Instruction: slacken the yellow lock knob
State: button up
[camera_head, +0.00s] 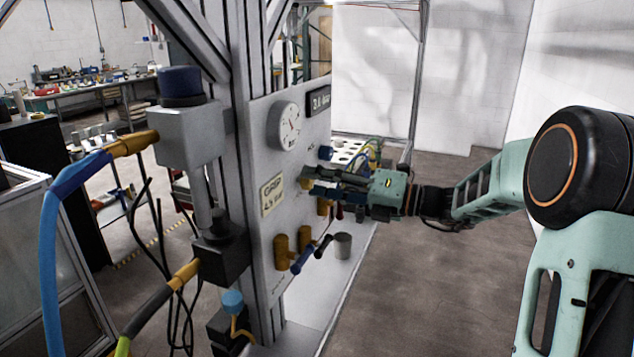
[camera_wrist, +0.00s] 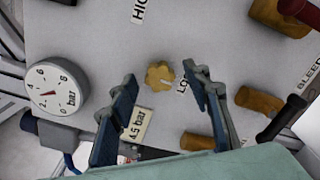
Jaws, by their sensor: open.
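The yellow lock knob (camera_wrist: 160,75) is a small lobed knob on the light grey panel (camera_wrist: 95,35), beside a label that starts with "LO". In the wrist view it shows between the two fingertips of my gripper (camera_wrist: 159,72), with a gap on each side. My gripper is open and holds nothing. In the head view my gripper (camera_head: 312,180) reaches the panel from the right, and a bit of the yellow knob (camera_head: 305,184) shows at its fingertips. How far the fingertips are from the panel face I cannot tell.
A round gauge (camera_head: 290,125) sits on the panel above left of my gripper, with a "GRIP 4.5 bar" plate (camera_head: 271,194) below. Brass valves (camera_head: 281,250) with a blue-handled lever (camera_head: 302,260) and a grey cylinder (camera_head: 342,246) stick out below. Floor (camera_head: 440,290) to the right is clear.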

jog(key=shift+a, duration=0.2)
jog(key=c, duration=1.1)
jog(key=shift+c, duration=0.2)
